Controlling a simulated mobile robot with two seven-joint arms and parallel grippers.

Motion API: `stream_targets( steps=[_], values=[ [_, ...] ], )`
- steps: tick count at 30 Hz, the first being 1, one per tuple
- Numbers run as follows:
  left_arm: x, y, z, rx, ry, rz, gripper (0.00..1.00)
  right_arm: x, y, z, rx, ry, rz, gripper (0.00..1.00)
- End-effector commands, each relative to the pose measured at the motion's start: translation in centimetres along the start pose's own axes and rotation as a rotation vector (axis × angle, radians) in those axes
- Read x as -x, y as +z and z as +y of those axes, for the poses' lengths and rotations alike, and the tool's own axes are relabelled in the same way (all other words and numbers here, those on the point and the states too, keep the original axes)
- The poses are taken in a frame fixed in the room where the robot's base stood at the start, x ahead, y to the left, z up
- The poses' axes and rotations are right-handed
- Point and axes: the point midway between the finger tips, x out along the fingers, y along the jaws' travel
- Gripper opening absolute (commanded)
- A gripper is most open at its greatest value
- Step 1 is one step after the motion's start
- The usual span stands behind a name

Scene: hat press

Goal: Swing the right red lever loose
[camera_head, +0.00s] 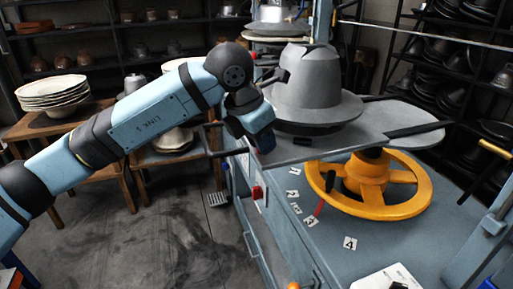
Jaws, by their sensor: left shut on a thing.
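A red lever (319,207) with a dark upper end stands on the blue machine table, below the front left of the orange handwheel (352,210). My left gripper (263,141) is at the left edge of a grey plate (360,142), below my bent wrist. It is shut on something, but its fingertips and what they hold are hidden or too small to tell. In the picture it is up and left of the red lever, apart from it. A grey hat-shaped form (309,92) stands on the plate. My right gripper is out of view.
Numbered cards, including a card with 4 (350,243), lie on the machine table. A red switch (257,192) is on the machine's front. White plates (53,91) are stacked on a wooden table at left. Dark shelves with hats line the back. The floor at left is clear.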

Motion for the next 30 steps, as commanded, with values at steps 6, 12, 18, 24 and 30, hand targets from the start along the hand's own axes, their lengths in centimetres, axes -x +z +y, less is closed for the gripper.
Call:
stream_targets(
  steps=[6,12,18,24,30],
  values=[
    [-0.5,0.6,-0.5,0.180,0.079,-0.004,0.00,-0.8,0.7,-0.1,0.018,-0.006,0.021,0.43],
    [-0.6,1.1,-0.8,0.326,0.137,-0.003,0.00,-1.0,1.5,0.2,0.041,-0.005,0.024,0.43],
    [-0.6,1.5,-1.0,0.431,0.180,-0.004,0.00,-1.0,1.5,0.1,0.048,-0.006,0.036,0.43],
    [-0.6,1.8,-1.0,0.491,0.204,-0.003,0.00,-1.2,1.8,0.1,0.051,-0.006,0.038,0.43],
    [-0.6,1.9,-1.0,0.514,0.213,-0.003,0.00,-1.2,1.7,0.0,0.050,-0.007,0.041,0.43]
  ],
)
